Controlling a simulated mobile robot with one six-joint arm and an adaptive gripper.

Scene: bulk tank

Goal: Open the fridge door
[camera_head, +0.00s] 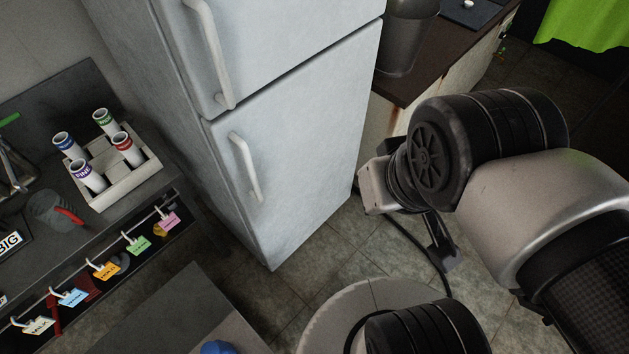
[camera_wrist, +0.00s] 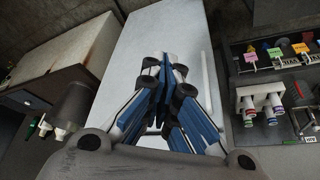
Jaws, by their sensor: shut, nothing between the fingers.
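The white fridge has an upper door (camera_head: 275,45) and a lower door (camera_head: 300,140) in the head view, both shut. The upper handle (camera_head: 209,55) and the lower handle (camera_head: 245,165) are white vertical bars near the doors' left edges. In the wrist view the fridge front (camera_wrist: 135,60) fills the middle, and a white handle (camera_wrist: 209,85) stands just right of my gripper (camera_wrist: 174,68). My gripper is shut and empty, with its blue-padded fingers together, apart from the handle. In the head view my arm hides most of the gripper.
A dark counter with a white rack (camera_head: 125,180) of labelled tubes stands left of the fridge. Coloured tags (camera_head: 105,270) hang below it. Right of the fridge, a worn cabinet carries a grey bin (camera_head: 408,40). Tiled floor (camera_head: 310,255) lies open before the fridge.

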